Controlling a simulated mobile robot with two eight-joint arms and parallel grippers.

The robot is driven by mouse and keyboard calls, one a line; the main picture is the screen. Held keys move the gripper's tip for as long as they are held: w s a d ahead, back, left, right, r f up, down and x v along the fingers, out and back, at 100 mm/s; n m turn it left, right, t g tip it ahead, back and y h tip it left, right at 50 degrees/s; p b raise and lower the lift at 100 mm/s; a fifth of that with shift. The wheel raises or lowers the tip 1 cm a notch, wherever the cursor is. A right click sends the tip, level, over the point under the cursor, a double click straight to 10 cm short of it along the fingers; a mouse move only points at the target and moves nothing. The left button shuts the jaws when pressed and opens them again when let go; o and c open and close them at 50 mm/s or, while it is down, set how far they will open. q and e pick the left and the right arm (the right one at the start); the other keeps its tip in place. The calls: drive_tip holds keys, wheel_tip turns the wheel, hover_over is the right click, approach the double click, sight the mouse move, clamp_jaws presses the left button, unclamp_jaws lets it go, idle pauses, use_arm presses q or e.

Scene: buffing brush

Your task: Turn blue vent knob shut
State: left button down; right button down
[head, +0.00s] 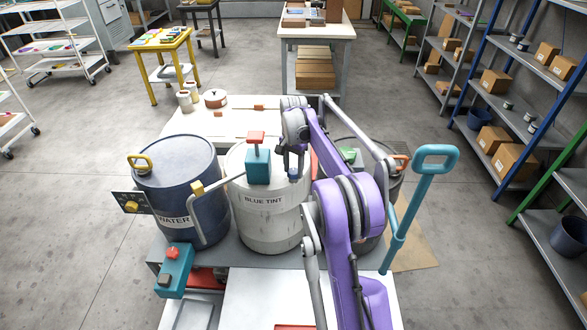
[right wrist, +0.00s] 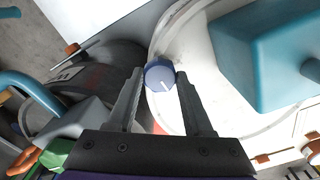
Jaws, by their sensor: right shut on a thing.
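The small blue vent knob (head: 293,174) sits on the top of the white drum (head: 272,225) labelled BLUE TINT, near its right side. In the right wrist view the knob (right wrist: 158,77) is round, with a short white mark on its face. My right gripper (head: 291,164) reaches down over the drum top. In the right wrist view its fingers (right wrist: 161,76) stand on both sides of the knob and are shut on it. In the head view the gripper and arm cover part of the drum's right side. My left gripper is not in view.
A teal pump box (head: 258,166) with a red top stands on the white drum, close left of my gripper. A blue WATER drum (head: 180,190) stands at left and a dark drum (head: 397,180) at right. A tall teal handle (head: 410,215) rises at right.

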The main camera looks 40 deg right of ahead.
sight(293, 171)
drive_tip(key=shift+m, duration=0.7)
drive_tip(key=shift+c, duration=1.5)
unclamp_jaws()
wheel_tip(293, 171, up, 11)
drive_tip(key=shift+p, duration=0.35)
